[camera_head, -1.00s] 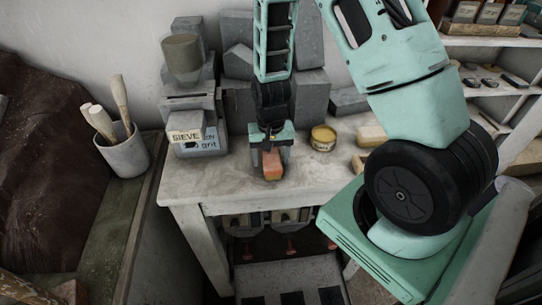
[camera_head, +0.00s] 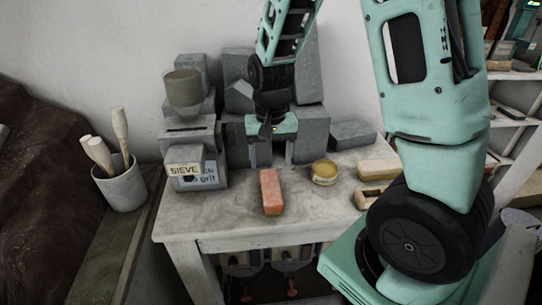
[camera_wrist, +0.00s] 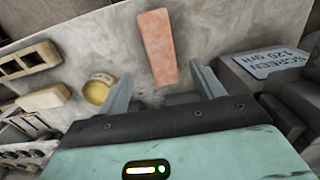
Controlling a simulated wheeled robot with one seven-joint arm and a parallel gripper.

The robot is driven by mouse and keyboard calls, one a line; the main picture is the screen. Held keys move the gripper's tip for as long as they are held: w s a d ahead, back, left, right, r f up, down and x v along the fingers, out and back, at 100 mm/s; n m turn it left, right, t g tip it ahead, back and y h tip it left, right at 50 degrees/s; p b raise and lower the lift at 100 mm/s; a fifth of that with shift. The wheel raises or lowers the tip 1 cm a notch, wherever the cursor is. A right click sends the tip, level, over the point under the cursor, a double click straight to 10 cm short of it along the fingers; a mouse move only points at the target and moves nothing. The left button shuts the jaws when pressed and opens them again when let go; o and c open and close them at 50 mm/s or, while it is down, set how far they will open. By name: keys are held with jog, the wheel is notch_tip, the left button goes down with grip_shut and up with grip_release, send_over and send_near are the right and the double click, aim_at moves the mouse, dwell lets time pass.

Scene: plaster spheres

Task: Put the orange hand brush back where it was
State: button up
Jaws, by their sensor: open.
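The orange hand brush (camera_head: 271,191) lies on the pale worktop (camera_head: 225,217), near its front edge, in the head view. It also shows in the wrist view (camera_wrist: 158,46), just beyond the fingertips. My gripper (camera_head: 270,163) is open and empty, behind and above the brush in the head view. In the wrist view its two fingers (camera_wrist: 160,80) stand apart, with the brush's near end between and past them. The brush touches neither finger as far as I can see.
A yellow tin (camera_head: 323,172) and a wooden block (camera_head: 378,169) lie to the right. A cup of tools (camera_head: 122,184) stands on the left bench. The worktop around the brush is clear.

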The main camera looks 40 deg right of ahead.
jog(key=s+a+r+n, duration=0.2)
jog(key=a+n, duration=0.1)
jog(key=a, duration=0.3)
jog(key=s+a+r+n, duration=0.2)
jog(key=a+n, duration=0.1)
jog(key=a, duration=0.3)
jog(key=s+a+r+n, duration=0.3)
jog(key=s+a+n, duration=0.5)
jog(key=s, duration=0.5)
jog(key=shift+s+a+n, duration=0.25)
jog(key=shift+a+n, duration=0.05)
jog(key=shift+a, duration=0.9)
